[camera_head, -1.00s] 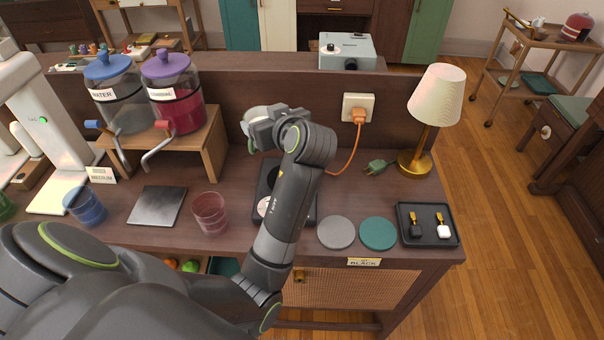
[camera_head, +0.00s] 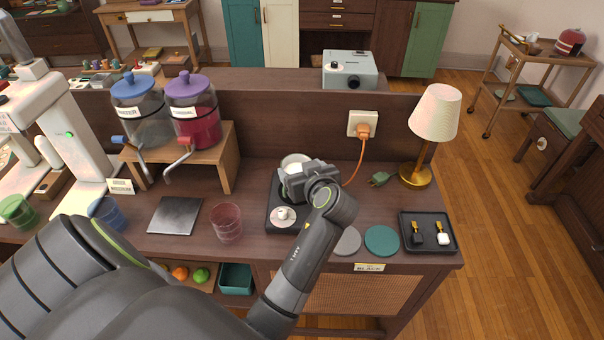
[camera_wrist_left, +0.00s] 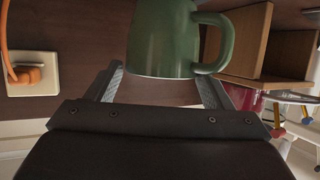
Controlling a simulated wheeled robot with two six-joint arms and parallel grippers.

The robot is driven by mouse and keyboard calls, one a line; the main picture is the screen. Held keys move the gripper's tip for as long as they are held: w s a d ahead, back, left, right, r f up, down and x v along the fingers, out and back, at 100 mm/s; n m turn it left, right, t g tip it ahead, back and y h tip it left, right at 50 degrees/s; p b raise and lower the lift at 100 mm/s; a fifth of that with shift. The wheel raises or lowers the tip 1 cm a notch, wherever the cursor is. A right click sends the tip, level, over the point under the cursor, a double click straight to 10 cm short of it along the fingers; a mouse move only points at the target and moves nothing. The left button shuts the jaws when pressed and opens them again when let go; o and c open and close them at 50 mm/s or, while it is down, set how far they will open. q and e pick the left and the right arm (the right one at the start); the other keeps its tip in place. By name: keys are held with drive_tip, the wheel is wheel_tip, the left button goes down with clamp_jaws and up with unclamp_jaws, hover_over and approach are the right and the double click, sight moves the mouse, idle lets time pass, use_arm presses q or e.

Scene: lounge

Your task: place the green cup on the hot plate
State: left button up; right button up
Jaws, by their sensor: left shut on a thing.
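The green cup (camera_wrist_left: 165,40) is a mug with a handle on its right in the left wrist view, between the two fingers. My left gripper (camera_head: 298,178) is shut on it. In the head view the gripper hides most of the cup, and only a bit of its green side and its pale rim show. My right gripper is out of view.
A red-tinted glass (camera_head: 227,224) and a dark square plate (camera_head: 175,215) lie left of the hot plate. Grey (camera_head: 346,241) and teal (camera_head: 382,241) coasters are at its right. An orange cord (camera_head: 357,160) runs from the wall socket behind. A lamp (camera_head: 434,115) stands at right.

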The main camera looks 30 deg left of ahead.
use_arm(q)
drive_tip(key=shift+f, duration=0.75)
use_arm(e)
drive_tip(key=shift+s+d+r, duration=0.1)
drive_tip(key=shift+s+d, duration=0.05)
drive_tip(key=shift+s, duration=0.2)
use_arm(q)
drive_tip(key=shift+f, duration=0.15)
drive_tip(key=o, duration=1.6)
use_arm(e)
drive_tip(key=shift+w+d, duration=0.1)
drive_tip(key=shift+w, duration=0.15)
use_arm(q)
drive_tip(key=shift+r, duration=0.2)
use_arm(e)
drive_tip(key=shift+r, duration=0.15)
